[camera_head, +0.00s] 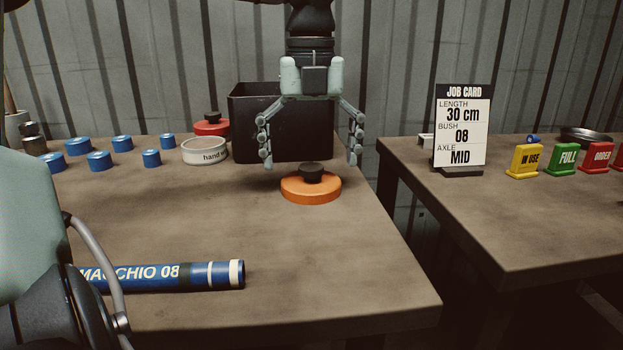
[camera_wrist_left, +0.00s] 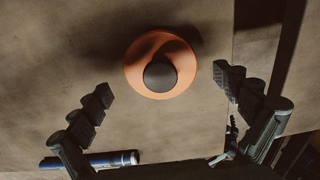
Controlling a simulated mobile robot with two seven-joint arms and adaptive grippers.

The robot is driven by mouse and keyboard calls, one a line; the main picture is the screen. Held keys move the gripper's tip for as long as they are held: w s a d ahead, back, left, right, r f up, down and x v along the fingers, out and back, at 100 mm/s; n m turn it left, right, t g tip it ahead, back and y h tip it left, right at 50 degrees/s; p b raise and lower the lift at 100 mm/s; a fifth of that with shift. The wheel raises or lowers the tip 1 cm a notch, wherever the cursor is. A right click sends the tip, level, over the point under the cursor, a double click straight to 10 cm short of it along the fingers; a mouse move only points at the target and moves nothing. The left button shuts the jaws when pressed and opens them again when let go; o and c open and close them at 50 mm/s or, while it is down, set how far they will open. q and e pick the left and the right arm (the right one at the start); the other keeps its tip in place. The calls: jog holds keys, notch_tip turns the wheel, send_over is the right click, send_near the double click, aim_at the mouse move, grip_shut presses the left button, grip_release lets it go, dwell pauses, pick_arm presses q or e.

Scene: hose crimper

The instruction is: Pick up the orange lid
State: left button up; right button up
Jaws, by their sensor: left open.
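The orange lid (camera_head: 312,192) is a flat disc with a black knob on top, lying on the left table. My left gripper (camera_head: 311,163) is open and points down, with its two fingers spread to either side above the lid. It holds nothing.
A black bin (camera_head: 240,118) stands behind the lid, with a red lid (camera_head: 212,127) and a white ring (camera_head: 204,151) to its left. Several blue bushes stand farther left. A blue hose (camera_head: 200,276) lies in front. A job card (camera_head: 461,130) stands on the right table.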

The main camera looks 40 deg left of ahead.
pick_arm(q)
notch_tip(320, 180, down, 2)
jog(key=shift+f, duration=0.1)
jog(key=c, duration=1)
jog(key=shift+w+r, duration=0.1)
jog(key=shift+r, duration=0.45)
jog(key=shift+c, duration=0.2)
notch_tip(320, 180, up, 4)
jog(key=shift+a+f, duration=0.15)
jog(key=shift+f, duration=0.05)
jog(key=s+a+r, duration=0.2)
jog(key=s+r, duration=0.1)
jog(key=s, duration=0.2)
jog(key=s+a+r+b, duration=0.1)
jog(key=s+a+r, duration=0.2)
jog(key=s, duration=0.2)
jog(key=shift+s+r, duration=0.25)
pick_arm(e)
jog(key=shift+v, duration=1.15)
jog(key=shift+w+d+r, duration=0.1)
jog(key=shift+d, duration=0.25)
